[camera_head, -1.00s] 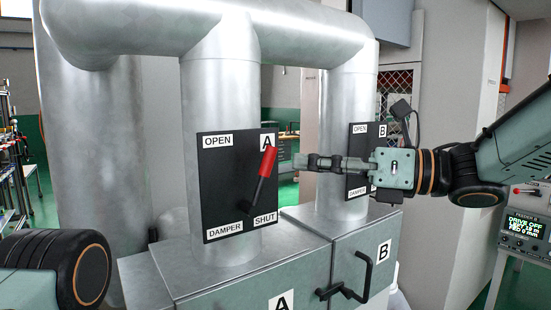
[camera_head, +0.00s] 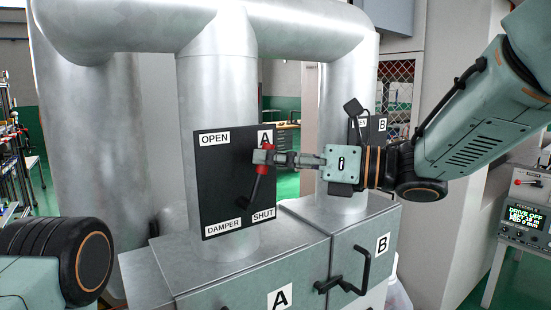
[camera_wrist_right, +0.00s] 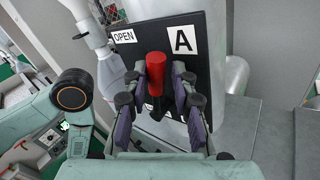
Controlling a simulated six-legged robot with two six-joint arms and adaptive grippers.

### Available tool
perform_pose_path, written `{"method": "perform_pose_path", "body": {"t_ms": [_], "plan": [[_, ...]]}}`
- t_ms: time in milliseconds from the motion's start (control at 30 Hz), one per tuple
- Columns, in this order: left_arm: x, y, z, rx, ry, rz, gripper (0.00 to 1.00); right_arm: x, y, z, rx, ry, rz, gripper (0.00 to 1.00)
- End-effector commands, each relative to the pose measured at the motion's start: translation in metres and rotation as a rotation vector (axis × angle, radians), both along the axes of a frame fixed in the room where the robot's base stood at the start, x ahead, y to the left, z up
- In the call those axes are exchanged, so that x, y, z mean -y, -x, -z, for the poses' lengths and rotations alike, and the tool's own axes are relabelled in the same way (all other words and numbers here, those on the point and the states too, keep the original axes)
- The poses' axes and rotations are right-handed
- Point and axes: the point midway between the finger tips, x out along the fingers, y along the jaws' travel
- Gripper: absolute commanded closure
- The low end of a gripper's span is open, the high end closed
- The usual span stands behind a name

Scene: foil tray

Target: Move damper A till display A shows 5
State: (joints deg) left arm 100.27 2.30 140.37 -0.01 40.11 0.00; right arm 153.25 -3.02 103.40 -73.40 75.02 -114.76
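Damper A is a lever with a red grip (camera_head: 263,165) on a black plate (camera_head: 215,185) marked OPEN and SHUT, fixed to a metal pipe. The lever slants, red end up and to the right. My right gripper (camera_head: 268,157) is at the red grip. In the right wrist view, the red grip (camera_wrist_right: 156,72) stands between the fingers of my right gripper (camera_wrist_right: 168,75). It is close to the left finger, with a gap to the right finger, so the gripper looks open around it. My left gripper is out of view. I cannot see display A.
Damper B's plate (camera_head: 372,130) is on the pipe behind my right wrist. Below are metal cabinets marked A (camera_head: 279,298) and B (camera_head: 382,244), with a black handle (camera_head: 345,285) on B. A console with a lit display (camera_head: 523,217) stands at the right.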

Motion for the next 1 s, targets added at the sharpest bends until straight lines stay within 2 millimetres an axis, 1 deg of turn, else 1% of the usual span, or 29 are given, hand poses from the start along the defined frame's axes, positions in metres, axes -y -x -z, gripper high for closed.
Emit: {"method": "perform_pose_path", "body": {"t_ms": [33,200,267,800,1000], "plan": [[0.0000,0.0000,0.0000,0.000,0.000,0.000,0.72,0.0000,-0.0001,0.0000,0.000,0.000,0.001,0.82],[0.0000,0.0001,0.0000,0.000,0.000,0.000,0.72,0.0001,0.0001,-0.0001,0.000,0.000,0.000,0.96],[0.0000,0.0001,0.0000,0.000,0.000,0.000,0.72,0.0000,0.0002,-0.0001,0.000,0.000,0.000,1.00],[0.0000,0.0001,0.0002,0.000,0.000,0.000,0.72,0.0001,-0.0005,0.0000,-0.001,-0.001,0.001,1.00],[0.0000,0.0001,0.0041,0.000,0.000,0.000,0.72,0.0003,-0.0094,0.0018,-0.011,-0.018,0.003,1.00]]}}
